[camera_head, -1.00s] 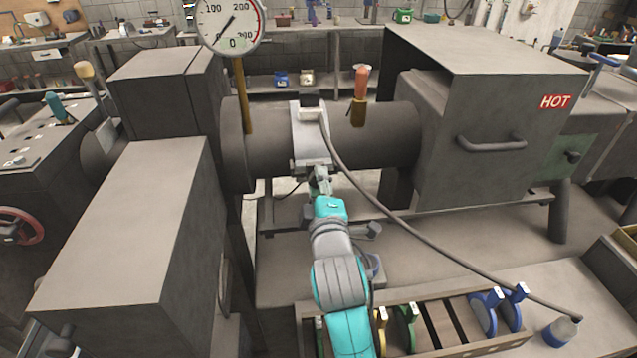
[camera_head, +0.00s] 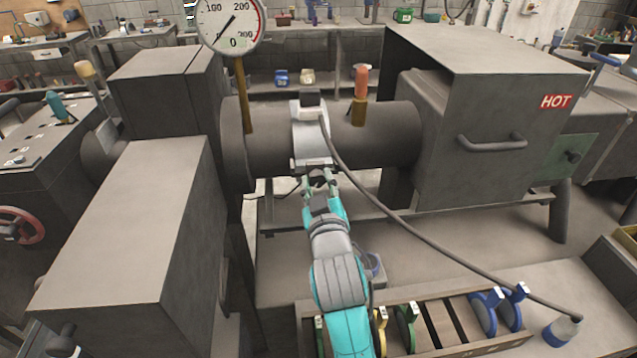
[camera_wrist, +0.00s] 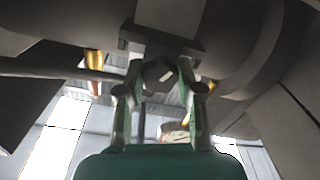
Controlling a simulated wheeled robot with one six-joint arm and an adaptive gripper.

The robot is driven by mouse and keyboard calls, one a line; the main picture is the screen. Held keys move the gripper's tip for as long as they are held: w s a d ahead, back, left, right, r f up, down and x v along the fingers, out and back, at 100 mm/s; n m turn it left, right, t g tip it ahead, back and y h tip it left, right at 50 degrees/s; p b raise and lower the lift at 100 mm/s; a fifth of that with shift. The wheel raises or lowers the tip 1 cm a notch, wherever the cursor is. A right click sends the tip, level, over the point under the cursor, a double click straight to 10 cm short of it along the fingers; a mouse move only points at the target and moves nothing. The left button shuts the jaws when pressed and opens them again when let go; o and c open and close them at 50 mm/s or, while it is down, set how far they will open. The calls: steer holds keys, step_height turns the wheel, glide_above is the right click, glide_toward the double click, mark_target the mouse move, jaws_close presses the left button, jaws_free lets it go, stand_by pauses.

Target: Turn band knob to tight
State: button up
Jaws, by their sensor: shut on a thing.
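The band (camera_head: 312,135) is a pale metal strap with a dark block on top, wrapped around the grey horizontal tube (camera_head: 270,140). A cable runs from it down to the right. The band knob (camera_wrist: 160,74) is a small grey faceted piece under the band. It shows between my fingertips in the wrist view; a light mark is on its face. My gripper (camera_head: 320,180) reaches up to the band's underside from the front, its fingers shut on the knob from both sides. In the head view the knob is mostly hidden by the fingers.
A round gauge (camera_head: 230,22) stands above the tube on the left. A large box marked HOT (camera_head: 480,100) stands on the right. A rack (camera_head: 445,328) with colored pieces lies below my arm.

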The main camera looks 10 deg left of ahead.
steer(key=m, duration=0.6)
steer(key=shift+f, duration=0.15)
steer(key=m, duration=0.6)
steer(key=shift+m, duration=0.3)
steer(key=o, duration=1.2)
steer(key=shift+c, duration=0.2)
steer(key=shift+s, duration=0.1)
steer(key=v, duration=1.1)
steer(key=shift+s, duration=0.4)
steer(key=shift+d, duration=0.1)
